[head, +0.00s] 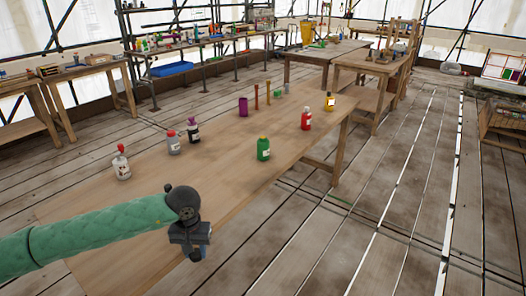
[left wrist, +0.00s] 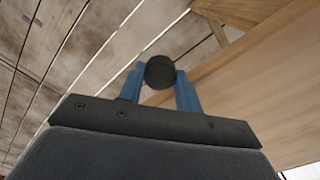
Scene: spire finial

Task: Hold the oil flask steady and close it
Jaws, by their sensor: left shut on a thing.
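My left gripper (head: 196,254) is above the near right edge of the wooden table. In the left wrist view its blue fingers are shut on a dark round cap-like piece (left wrist: 159,72). No label shows on it, so I cannot tell exactly what it is. Several bottles stand upright on the table: a white one with a red top (head: 121,165), a grey one (head: 173,144), a dark one with a purple top (head: 193,131), a green one (head: 263,149), a red one (head: 306,119) and a yellow one (head: 329,102). I cannot tell which is the oil flask. My right gripper is out of view.
The wooden table (head: 225,180) is clear between the bottles and my left gripper. A purple cylinder (head: 243,107) and brown spindles stand at its far end. Other benches stand behind. Plank floor lies to the right.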

